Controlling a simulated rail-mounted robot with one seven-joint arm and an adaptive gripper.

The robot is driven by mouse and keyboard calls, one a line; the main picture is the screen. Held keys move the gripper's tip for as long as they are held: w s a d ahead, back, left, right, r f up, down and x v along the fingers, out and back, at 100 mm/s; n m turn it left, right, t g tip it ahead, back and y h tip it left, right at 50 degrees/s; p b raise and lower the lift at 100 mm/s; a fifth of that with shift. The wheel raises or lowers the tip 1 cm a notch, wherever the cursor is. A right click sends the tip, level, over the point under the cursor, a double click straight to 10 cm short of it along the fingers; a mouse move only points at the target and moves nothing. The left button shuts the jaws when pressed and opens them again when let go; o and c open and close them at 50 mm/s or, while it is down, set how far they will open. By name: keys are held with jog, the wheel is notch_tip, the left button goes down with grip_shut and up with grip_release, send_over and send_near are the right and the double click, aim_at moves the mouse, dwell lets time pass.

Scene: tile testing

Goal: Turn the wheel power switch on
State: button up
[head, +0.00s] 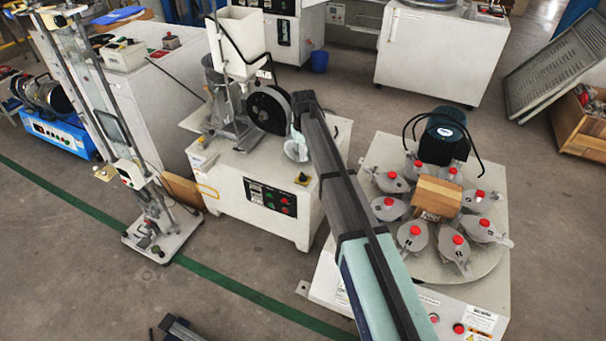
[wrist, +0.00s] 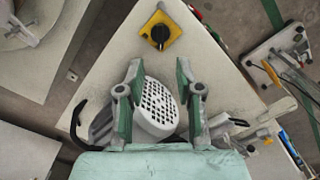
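A yellow switch plate with a round black knob (wrist: 160,32) shows at the top of the wrist view, on the pale top of a machine. It also shows in the head view as a small yellow and black switch (head: 302,178) near the front right of the white wheel machine (head: 222,187). The knob's exact setting is too small to tell. My gripper (wrist: 159,75) is open and empty, with its two fingers apart. In the wrist view the knob lies beyond the fingertips, roughly centred between them, and is not touched.
A white perforated motor cover (wrist: 158,108) shows between and below my fingers. A large black wheel (head: 268,108) stands on the machine. A turntable with red-capped jars (head: 455,265) is at the right. A tall metal stand (head: 160,240) is at the left.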

aim_at(303, 174)
notch_tip(303, 174, down, 9)
jog(key=shift+f+b, duration=0.15)
jog(key=shift+b, duration=0.3)
grip_shut()
